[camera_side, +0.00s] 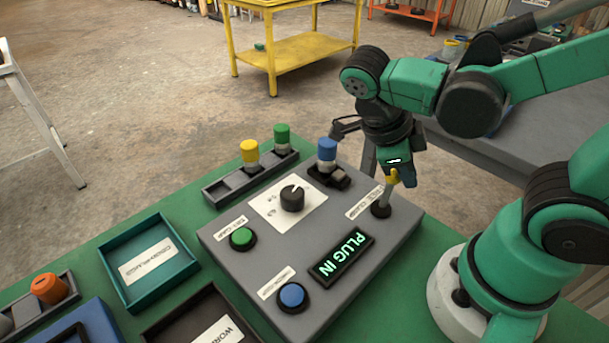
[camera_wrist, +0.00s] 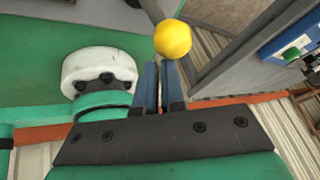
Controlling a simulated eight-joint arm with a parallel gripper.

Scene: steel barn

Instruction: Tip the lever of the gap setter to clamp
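The gap setter's lever (camera_side: 386,194) rises from a round black base on the grey panel's far right corner. It leans slightly right in the side view and ends in a yellow ball knob (camera_side: 394,177). My gripper (camera_side: 396,172) is right at the knob, pointing down. In the wrist view the yellow knob (camera_wrist: 173,39) lies just beyond the tips of my two blue-grey fingers (camera_wrist: 160,66). The fingers are together, with nothing held between them. I cannot tell whether they touch the knob. A white label (camera_side: 364,203) lies beside the lever base; its words are too small to read.
The grey panel (camera_side: 225,263) carries a black dial (camera_side: 292,197), a green button (camera_side: 242,237), a blue button (camera_side: 292,296) and a display (camera_side: 342,256) reading "PLUG IN". A blue-topped plug (camera_side: 327,152) stands at its far edge. Trays stand to the left.

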